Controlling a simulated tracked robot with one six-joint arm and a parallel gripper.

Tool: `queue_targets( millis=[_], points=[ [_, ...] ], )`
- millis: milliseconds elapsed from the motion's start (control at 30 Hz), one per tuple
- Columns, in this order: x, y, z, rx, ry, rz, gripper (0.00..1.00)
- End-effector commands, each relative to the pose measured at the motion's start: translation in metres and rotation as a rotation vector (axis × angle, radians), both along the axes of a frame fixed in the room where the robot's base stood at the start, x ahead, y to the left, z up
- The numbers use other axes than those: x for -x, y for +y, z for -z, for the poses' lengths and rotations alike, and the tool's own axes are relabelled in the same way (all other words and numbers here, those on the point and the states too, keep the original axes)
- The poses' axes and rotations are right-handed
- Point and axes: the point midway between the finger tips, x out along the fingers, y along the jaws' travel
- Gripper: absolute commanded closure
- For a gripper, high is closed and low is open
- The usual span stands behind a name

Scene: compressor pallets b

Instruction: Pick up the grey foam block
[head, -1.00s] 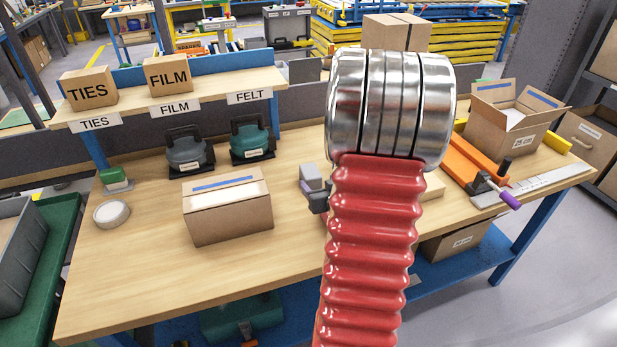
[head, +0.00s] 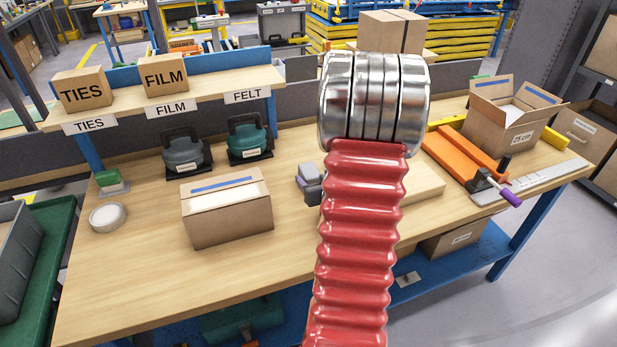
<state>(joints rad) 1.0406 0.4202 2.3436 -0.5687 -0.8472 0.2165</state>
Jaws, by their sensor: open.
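A small light grey block-like thing (head: 307,173) rests on the workbench (head: 120,270), just left of my arm. It may be the grey foam block, but I cannot tell for sure. A darker grey piece (head: 313,191) stands against its near side, and my arm partly hides that piece. My red ribbed arm with its metal rings rises through the middle of the view. The jaws of my gripper are not visible; they may be hidden behind the arm.
A closed carton (head: 227,208) stands left of the grey things, with a tape roll (head: 108,216) farther left. Two strapping tools (head: 184,151) sit behind. A pale board (head: 424,183), orange bars (head: 462,157) and an open carton (head: 500,128) are at right. The bench's front left is clear.

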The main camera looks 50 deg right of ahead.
Motion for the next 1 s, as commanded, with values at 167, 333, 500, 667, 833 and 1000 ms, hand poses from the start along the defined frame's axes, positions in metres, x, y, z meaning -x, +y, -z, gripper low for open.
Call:
queue_targets(
  millis=[167, 333, 500, 667, 833, 1000],
  points=[
    [-0.0011, 0.0011, -0.0001, 0.000, 0.000, -0.002, 0.35],
    [-0.0015, 0.0014, 0.0000, 0.000, 0.000, -0.003, 0.39],
    [-0.0018, 0.0017, -0.0001, -0.001, 0.000, -0.004, 0.51],
    [-0.0021, 0.0019, 0.0000, 0.000, 0.000, -0.004, 0.62],
    [-0.0022, 0.0020, 0.0000, 0.000, 0.000, -0.004, 0.74],
    [-0.0024, 0.0021, -0.0002, 0.000, 0.000, -0.005, 0.80]
  ],
)
